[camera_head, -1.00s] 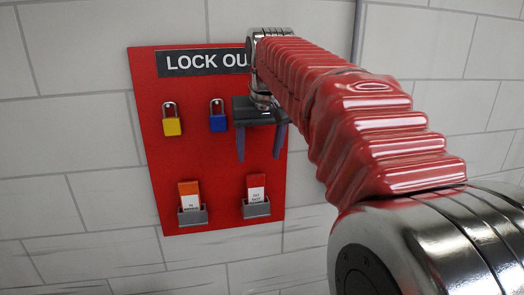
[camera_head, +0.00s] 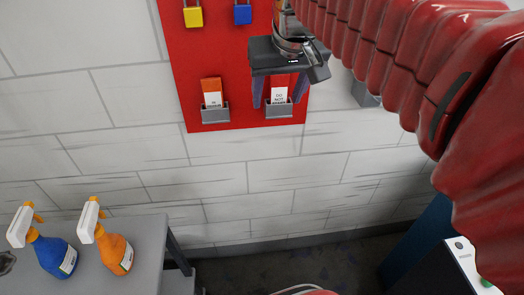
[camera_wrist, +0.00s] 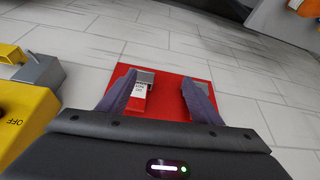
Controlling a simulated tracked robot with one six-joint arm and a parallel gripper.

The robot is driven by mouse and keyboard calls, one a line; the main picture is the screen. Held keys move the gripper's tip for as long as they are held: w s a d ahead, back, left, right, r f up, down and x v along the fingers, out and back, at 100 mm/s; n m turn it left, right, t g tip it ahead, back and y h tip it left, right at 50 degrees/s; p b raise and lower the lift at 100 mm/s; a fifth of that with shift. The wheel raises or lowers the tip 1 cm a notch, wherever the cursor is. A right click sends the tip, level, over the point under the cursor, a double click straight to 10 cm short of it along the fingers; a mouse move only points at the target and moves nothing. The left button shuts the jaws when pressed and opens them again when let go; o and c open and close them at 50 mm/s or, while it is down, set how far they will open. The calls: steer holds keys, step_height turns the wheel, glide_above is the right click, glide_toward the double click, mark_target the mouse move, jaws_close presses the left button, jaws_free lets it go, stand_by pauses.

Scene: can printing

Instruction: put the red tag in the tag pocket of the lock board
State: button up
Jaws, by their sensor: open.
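The red lock board (camera_head: 200,60) hangs on the wall and also shows in the wrist view (camera_wrist: 172,106). The red tag (camera_head: 279,90), with a white printed label, stands in the grey right-hand tag pocket (camera_head: 279,111). In the wrist view the red tag (camera_wrist: 137,98) appears between my fingers, nearer the left one, with its pocket (camera_wrist: 146,76) above it. My gripper (camera_head: 278,101) is open, pointing down, its fingers overlapping either side of the tag. I cannot tell whether they touch it.
An orange tag (camera_head: 211,92) stands in the left pocket (camera_head: 215,115). Yellow (camera_head: 193,16) and blue (camera_head: 242,14) padlocks hang above. A yellow box (camera_wrist: 25,115) is near my gripper at left. A grey table (camera_head: 150,245) holds blue (camera_head: 52,254) and orange (camera_head: 115,250) spray bottles.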

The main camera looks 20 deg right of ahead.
steer(key=s+a+f, duration=0.2)
steer(key=s+f, duration=0.5)
steer(key=s+a+f+n, duration=0.1)
steer(key=s+a+f, duration=0.1)
steer(key=s+f, duration=0.5)
steer(key=shift+a+t+y, duration=0.3)
steer(key=shift+d, duration=0.1)
